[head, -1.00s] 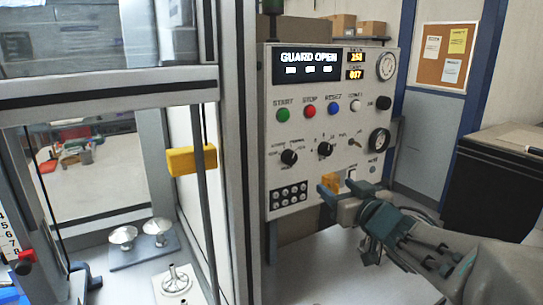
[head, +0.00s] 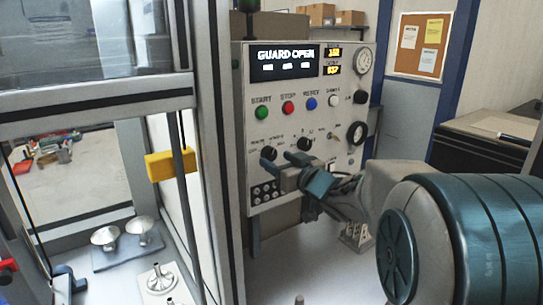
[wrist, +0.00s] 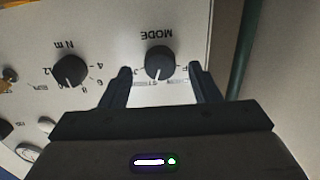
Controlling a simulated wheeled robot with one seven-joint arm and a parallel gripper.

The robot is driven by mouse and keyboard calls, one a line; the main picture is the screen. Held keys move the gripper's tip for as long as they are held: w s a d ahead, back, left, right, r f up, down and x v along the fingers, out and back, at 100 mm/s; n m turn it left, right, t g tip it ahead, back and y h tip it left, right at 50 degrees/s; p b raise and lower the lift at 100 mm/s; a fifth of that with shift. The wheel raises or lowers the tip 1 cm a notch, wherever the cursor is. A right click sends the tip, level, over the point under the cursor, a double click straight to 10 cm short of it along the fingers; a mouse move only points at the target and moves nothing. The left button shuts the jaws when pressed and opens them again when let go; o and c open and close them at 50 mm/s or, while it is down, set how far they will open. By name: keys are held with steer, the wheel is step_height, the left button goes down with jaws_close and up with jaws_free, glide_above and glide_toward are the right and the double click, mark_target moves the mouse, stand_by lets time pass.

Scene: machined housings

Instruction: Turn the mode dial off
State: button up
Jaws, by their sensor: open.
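The mode dial (head: 268,153) is a round black knob on the lower left of the white control panel (head: 262,98). In the wrist view the picture is upside down and the mode dial (wrist: 159,62) sits under its "MODE" label, between my fingertips and ahead of them. My gripper (wrist: 160,73) is open, with one dark finger on each side of the dial; I see no contact. In the head view my gripper (head: 284,164) is close to the panel, just right of and below the dial. Which label the dial points to is too small to tell.
A second black dial, marked N m (wrist: 70,71), is beside the mode dial; it also shows in the head view (head: 304,144). Black push buttons (head: 264,194) lie below. Green, red and blue buttons are above. The display (head: 284,62) reads "GUARD OPEN". A grey frame post stands left.

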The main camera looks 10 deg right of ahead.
steer(key=shift+x, duration=1.15)
steer(key=c, duration=1)
